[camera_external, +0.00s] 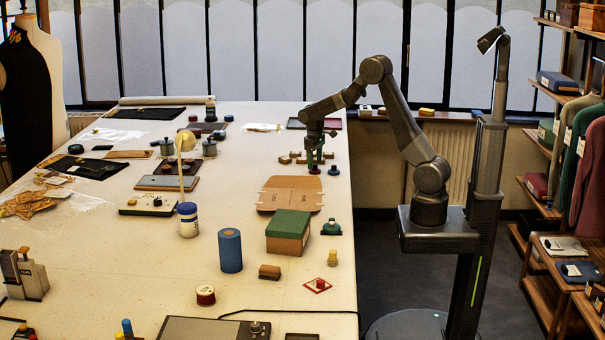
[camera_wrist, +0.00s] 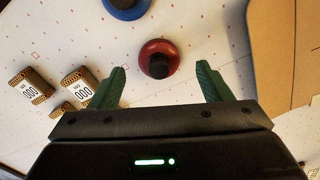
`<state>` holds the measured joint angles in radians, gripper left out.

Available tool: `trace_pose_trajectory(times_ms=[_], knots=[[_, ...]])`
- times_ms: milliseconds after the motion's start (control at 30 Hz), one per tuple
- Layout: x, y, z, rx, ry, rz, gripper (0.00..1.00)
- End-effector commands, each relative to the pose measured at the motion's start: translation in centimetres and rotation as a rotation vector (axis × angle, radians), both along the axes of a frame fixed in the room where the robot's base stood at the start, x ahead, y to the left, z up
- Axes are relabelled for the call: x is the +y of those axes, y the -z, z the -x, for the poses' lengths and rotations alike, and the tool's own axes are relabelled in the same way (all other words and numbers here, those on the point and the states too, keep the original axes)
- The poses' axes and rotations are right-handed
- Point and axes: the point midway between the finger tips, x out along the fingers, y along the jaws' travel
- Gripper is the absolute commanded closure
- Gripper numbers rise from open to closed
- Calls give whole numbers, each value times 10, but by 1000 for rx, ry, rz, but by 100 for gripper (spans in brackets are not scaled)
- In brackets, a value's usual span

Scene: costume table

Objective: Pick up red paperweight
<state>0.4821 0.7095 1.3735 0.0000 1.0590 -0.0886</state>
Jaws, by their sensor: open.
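The red paperweight (camera_wrist: 148,49) is a round dark-red disc with a black knob on top, upright on the white table. In the wrist view it lies just beyond my fingertips, between their lines. My gripper (camera_wrist: 159,82) is open, its two green fingers spread and empty. In the external view my gripper (camera_external: 314,164) points down at the table's right side, with the red paperweight (camera_external: 314,172) low beneath it, partly hidden. A blue paperweight (camera_wrist: 124,4) is close by, cut by the top edge of the wrist view; it also shows in the external view (camera_external: 333,171).
A flat brown cardboard piece (camera_external: 289,194) lies nearby, on the right in the wrist view. A green-lidded box (camera_external: 288,231) stands nearer the external camera.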

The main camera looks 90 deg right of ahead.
Motion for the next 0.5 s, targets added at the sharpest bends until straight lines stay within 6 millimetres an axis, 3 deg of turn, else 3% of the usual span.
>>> trace_pose_trajectory(times_ms=[200,433,500], knots=[[-1,25,1,2,-1,-1,29],[-1,27,1,0,-1,0,29],[-1,27,1,0,0,0,38]])
